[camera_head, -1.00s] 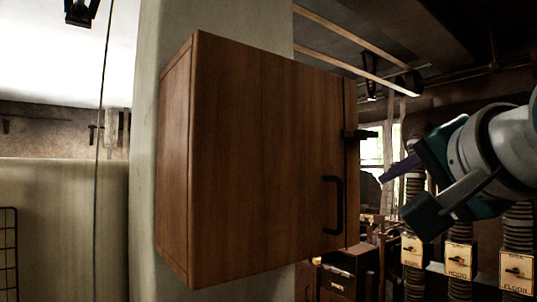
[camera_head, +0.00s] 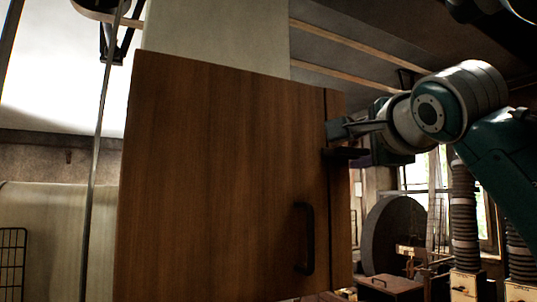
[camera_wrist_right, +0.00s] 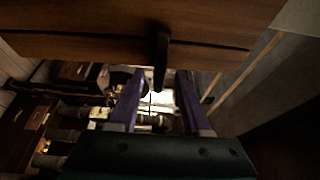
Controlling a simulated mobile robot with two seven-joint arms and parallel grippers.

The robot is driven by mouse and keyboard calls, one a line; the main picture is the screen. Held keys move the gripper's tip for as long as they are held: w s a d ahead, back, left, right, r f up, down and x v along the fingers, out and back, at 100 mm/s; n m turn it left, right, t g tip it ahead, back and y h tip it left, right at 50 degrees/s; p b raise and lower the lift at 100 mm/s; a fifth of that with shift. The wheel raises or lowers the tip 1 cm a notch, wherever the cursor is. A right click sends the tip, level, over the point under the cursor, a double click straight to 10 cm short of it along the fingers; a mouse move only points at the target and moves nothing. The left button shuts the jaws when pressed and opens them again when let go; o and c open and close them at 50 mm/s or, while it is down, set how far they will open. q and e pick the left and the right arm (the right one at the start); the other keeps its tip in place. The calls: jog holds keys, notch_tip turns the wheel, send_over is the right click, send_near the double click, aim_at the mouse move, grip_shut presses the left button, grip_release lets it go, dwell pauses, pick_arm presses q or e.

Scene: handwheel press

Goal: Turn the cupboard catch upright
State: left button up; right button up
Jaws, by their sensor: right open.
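The wooden cupboard (camera_head: 215,180) fills the middle of the head view, its door shut. Its black catch (camera_head: 345,153) sticks out level to the right near the door's right edge. In the right wrist view the catch (camera_wrist_right: 161,58) points down between the fingertips. My left gripper is not in view.
A black door handle (camera_head: 305,238) stands out below the catch. A pale post (camera_head: 215,35) rises behind the cupboard. A large dark wheel (camera_head: 392,235), ribbed hoses (camera_head: 464,220) and boxes stand to the right, farther back.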

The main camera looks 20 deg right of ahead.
jog(key=shift+x, duration=1.45)
grip_shut()
